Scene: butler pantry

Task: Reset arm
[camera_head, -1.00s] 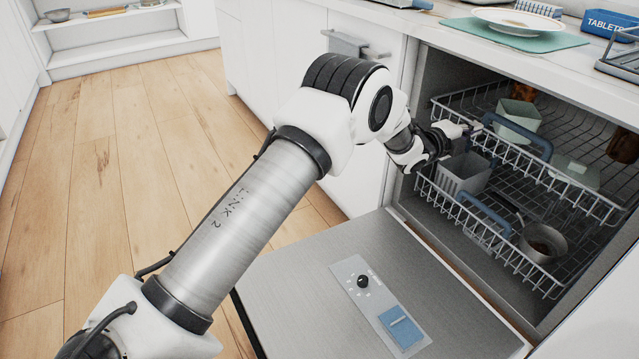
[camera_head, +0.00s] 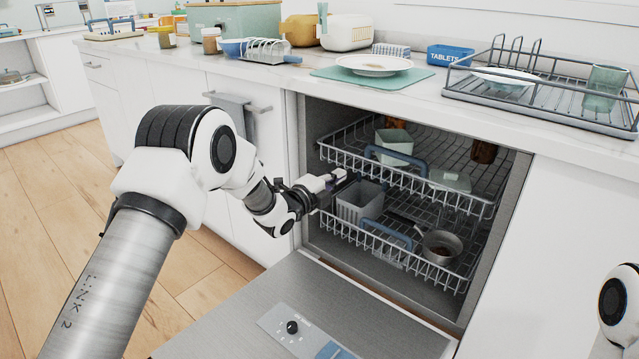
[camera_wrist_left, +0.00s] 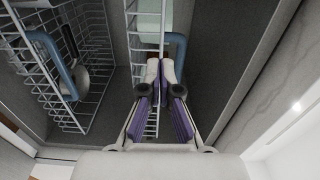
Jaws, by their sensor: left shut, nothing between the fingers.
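My left gripper (camera_head: 334,178) is at the left front of the open dishwasher, close to the front edge of the upper rack (camera_head: 400,165). Its jaws are shut and empty. In the left wrist view the closed fingers (camera_wrist_left: 161,72) point toward the rack wires and a blue rack handle (camera_wrist_left: 176,48). I cannot tell whether the fingertips touch the rack. Part of my right arm (camera_head: 620,305) shows at the right edge of the head view; its gripper is not in view.
The dishwasher door (camera_head: 240,325) lies folded down in front. The lower rack holds a grey cutlery basket (camera_head: 358,207) and a small pan (camera_head: 441,247). Above is a counter with a plate (camera_head: 373,65) on a green mat and a dish rack (camera_head: 545,103). The floor at left is clear.

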